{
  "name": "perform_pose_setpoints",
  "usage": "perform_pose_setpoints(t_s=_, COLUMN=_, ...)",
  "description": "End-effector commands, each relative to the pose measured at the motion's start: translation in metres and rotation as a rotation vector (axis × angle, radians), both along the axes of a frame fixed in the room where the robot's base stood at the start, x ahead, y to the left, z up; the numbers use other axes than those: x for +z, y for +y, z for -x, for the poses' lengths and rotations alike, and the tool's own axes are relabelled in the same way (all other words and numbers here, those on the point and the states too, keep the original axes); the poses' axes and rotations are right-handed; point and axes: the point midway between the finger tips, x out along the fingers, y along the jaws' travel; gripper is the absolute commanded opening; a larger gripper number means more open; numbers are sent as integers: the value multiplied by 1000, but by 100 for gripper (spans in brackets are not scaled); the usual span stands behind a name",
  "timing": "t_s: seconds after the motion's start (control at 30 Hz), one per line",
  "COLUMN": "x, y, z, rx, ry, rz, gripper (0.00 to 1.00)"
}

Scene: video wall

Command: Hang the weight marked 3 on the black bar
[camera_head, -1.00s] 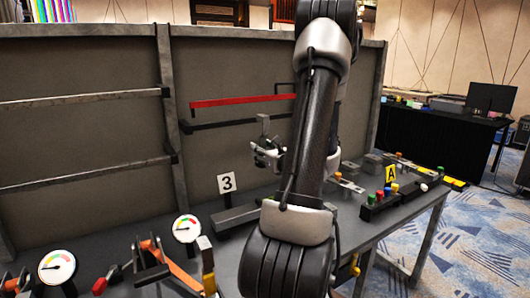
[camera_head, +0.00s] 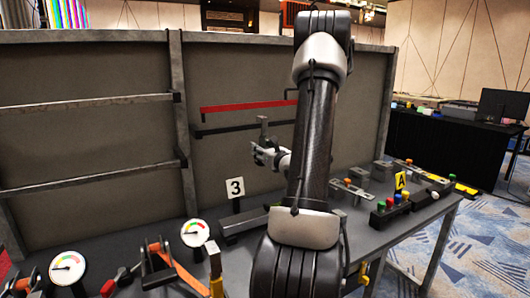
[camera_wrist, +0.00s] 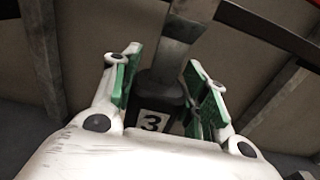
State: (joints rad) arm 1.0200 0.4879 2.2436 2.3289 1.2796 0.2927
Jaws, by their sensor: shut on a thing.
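The weight marked 3 is in my gripper (camera_head: 268,156); its grey upper part (camera_head: 263,130) sticks up above the fingers in the head view. In the wrist view its dark body (camera_wrist: 160,92) with a white 3 label sits between the green-padded fingers (camera_wrist: 165,90), which are shut on it. The black bar (camera_head: 225,130) runs across the right panel. In the head view the weight's top overlaps this bar; I cannot tell whether they touch. The black bar also crosses the upper right of the wrist view (camera_wrist: 268,30). My arm hides the bar's right end.
A red bar (camera_head: 240,108) runs just above the black one. The panel's lower middle is bare.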

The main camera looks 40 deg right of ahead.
Motion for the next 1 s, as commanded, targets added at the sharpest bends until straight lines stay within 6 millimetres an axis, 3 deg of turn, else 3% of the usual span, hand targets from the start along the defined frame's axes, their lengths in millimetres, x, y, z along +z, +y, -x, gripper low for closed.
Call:
perform_pose_setpoints(t_s=0.7, x=1, y=-13, z=-52, rx=0, ry=-5, rz=1, gripper=0)
perform_pose_setpoints(t_s=1.0, x=-17, y=-14, z=-51, rx=-1, ry=-5, rz=1, gripper=0)
